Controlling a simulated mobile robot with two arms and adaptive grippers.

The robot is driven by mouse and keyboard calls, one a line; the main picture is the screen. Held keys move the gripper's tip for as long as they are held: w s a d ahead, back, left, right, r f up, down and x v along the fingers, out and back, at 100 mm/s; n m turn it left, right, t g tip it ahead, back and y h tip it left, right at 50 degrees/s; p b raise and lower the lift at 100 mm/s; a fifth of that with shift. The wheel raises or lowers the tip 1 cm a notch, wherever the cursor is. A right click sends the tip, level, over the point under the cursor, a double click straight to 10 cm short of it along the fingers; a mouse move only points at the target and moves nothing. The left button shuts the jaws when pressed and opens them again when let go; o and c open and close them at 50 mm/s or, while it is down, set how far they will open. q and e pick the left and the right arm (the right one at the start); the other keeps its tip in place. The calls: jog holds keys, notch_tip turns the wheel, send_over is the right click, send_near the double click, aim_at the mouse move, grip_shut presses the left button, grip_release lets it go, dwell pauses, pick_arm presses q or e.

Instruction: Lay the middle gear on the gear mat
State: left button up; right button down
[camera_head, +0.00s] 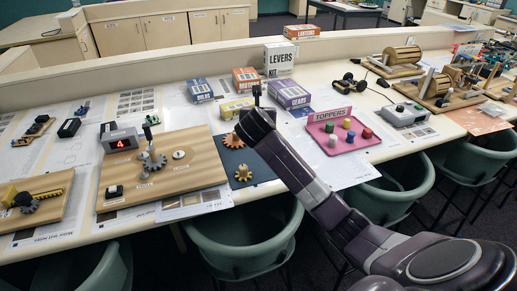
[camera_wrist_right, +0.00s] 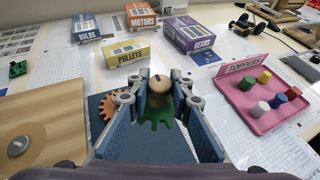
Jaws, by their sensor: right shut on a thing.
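The middle gear (camera_wrist_right: 162,118), green with a round wooden knob on top, is between the fingers of my right gripper (camera_wrist_right: 158,102) in the right wrist view. The fingers are shut on its knob. In the head view my right gripper (camera_head: 255,118) is over the dark blue gear mat (camera_head: 264,170) and hides the gear. I cannot tell how high the green gear is above the mat. My left gripper is out of view.
A wooden board (camera_head: 190,178) with grey gears and a red display stands left of the mat. The pink toppers tray (camera_head: 350,151) with several pegs is to the right. Kit boxes, including the yellow pulleys box (camera_head: 235,108), stand behind.

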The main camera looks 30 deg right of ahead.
notch_tip(320, 180, down, 14)
jog(key=shift+s+f, duration=0.1)
dwell(0.5)
jog(key=c, duration=1.7)
grip_release()
jog(key=shift+f, duration=0.1)
jog(key=shift+c, duration=0.2)
jog(key=shift+s, duration=0.1)
jog(key=v, duration=1.2)
